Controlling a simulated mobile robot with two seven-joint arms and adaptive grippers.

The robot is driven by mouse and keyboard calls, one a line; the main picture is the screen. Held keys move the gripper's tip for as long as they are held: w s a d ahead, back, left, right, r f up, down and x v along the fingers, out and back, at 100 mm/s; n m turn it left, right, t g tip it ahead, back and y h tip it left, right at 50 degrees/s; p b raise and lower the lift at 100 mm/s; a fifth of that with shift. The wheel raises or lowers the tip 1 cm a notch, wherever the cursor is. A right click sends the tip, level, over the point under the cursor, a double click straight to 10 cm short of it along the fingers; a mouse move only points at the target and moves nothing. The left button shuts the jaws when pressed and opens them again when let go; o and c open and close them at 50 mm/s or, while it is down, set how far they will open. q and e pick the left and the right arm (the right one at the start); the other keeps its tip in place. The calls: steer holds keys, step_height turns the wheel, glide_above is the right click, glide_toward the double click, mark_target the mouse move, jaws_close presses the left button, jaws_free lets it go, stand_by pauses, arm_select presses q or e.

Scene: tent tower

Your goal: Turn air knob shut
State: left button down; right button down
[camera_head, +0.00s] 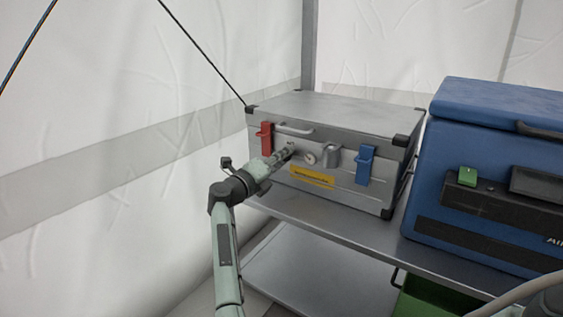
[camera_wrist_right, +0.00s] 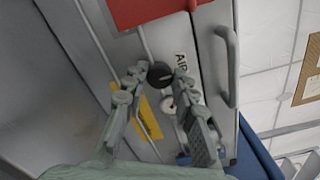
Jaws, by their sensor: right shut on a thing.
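The air knob (camera_wrist_right: 160,75) is a round black knob beside the letters AIR on the front of a grey metal case (camera_head: 345,110). In the wrist view it sits between the fingertips of my right gripper (camera_wrist_right: 157,78), which is shut on it. In the head view my right gripper (camera_head: 287,152) reaches the case front from the left and hides the knob. Which way the knob is turned cannot be told. My left gripper is not in view.
The case front bears a red latch (camera_head: 265,138), a blue latch (camera_head: 364,165), a pale round fitting (camera_head: 310,158), a yellow label (camera_head: 312,177) and a handle (camera_head: 289,129). The case stands on a metal shelf (camera_head: 330,225). A blue box (camera_head: 480,140) stands right of it.

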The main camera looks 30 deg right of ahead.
stand_by(0.4)
steer(key=c, duration=1.2)
jaws_free()
steer(key=v, duration=1.2)
steer(key=shift+f, duration=0.1)
